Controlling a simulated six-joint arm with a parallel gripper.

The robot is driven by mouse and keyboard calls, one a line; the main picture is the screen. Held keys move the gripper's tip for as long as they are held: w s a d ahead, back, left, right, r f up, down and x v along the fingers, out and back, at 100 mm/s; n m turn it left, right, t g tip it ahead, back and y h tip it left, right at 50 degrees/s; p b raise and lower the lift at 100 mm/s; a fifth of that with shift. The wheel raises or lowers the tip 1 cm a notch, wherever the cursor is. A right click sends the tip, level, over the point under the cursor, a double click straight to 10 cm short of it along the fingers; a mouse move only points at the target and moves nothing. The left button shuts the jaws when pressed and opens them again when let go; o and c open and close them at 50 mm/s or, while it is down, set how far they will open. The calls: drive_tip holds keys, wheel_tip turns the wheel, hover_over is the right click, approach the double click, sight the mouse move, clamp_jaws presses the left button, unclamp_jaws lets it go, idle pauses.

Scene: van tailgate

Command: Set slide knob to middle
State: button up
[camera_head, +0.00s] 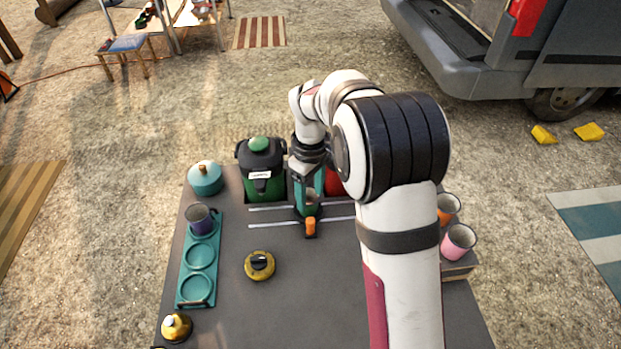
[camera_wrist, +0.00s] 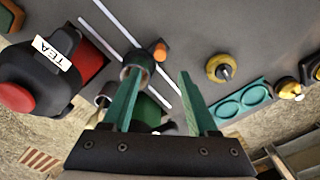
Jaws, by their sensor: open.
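In the head view my gripper (camera_head: 308,192) points down, just behind the knob. I cannot tell whether a finger touches the carriage.
A black and green dispenser (camera_head: 262,170) stands left of my gripper; a red one labelled TEA (camera_wrist: 55,75) is partly hidden by my arm. A teal tray (camera_head: 199,257) holds a dark mug (camera_head: 200,218). A yellow dial (camera_head: 260,265) lies in front. Cups (camera_head: 458,242) stand right.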

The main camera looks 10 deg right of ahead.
wheel_tip(320, 180, up, 5)
drive_tip(key=shift+f, duration=0.1)
idle(0.3)
drive_tip(key=s+d+r+m+y, duration=0.1)
drive_tip(key=s+r+m, duration=0.25)
drive_tip(key=s, duration=0.45)
drive_tip(key=s+d+r+m, duration=0.1)
drive_tip(key=s+r+m, duration=0.25)
drive_tip(key=s, duration=0.55)
drive_tip(key=s+f+m, duration=0.3)
drive_tip(key=s+m, duration=0.4)
drive_tip(key=s, duration=0.6)
drive_tip(key=shift+s+a+f+m+y, duration=0.2)
drive_tip(key=shift+s+f+m+y, duration=0.1)
drive_tip(key=shift+s+y, duration=0.1)
